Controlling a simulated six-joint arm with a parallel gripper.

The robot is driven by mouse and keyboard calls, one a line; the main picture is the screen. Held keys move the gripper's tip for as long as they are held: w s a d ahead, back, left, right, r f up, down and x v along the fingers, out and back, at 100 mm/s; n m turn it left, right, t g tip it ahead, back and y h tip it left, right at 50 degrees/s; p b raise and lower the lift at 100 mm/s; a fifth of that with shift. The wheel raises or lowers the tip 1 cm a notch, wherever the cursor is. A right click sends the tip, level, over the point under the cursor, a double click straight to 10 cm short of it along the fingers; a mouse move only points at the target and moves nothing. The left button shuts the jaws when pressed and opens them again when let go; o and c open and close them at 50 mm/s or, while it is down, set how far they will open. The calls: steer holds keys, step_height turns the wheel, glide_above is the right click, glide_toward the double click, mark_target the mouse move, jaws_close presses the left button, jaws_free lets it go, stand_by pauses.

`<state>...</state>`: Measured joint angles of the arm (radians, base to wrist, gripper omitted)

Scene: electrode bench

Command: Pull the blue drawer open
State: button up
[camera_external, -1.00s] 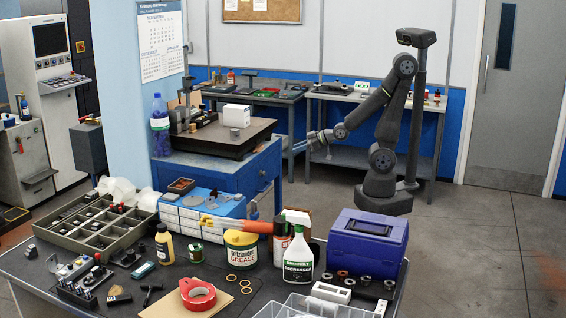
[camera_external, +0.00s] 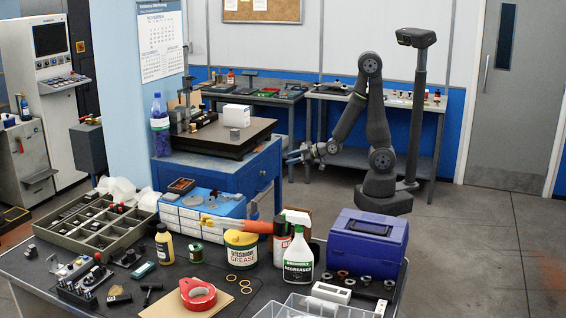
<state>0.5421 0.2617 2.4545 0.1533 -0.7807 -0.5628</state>
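The blue cabinet (camera_external: 215,177) stands left of my arm, with a dark plate on its top. Its blue drawer front (camera_external: 264,172) is on the side turned toward the right. The drawer looks shut, but its front is seen at a steep angle and its handle is hard to make out. My gripper (camera_external: 291,157) is just right of the cabinet's upper right corner, pointing left at about drawer height. A small gap seems to lie between fingertips and drawer front; contact cannot be told. The fingers are too small to tell open from shut.
A white box (camera_external: 237,115) and a metal block stand on the plate (camera_external: 205,137) atop the cabinet. Benches (camera_external: 335,95) stand behind my arm. A cluttered table (camera_external: 225,275) with a blue toolbox (camera_external: 367,243) fills the foreground. Floor right of the arm is clear.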

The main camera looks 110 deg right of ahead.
steer(key=shift+s+d+f+n+h, duration=0.2)
steer(key=shift+f+n, duration=0.35)
steer(key=shift+f, duration=0.4)
steer(key=shift+w+d+f+n+h, duration=0.15)
steer(key=shift+d+f+n, duration=0.3)
steer(key=shift+f, duration=0.45)
steer(key=shift+s+d+f+n+h, duration=0.15)
steer(key=shift+f+n, duration=0.45)
steer(key=shift+f, duration=0.35)
steer(key=n+h, duration=0.2)
steer(key=n, duration=0.6)
glide_toward(267, 188)
steer(key=x, duration=0.9)
jaws_close()
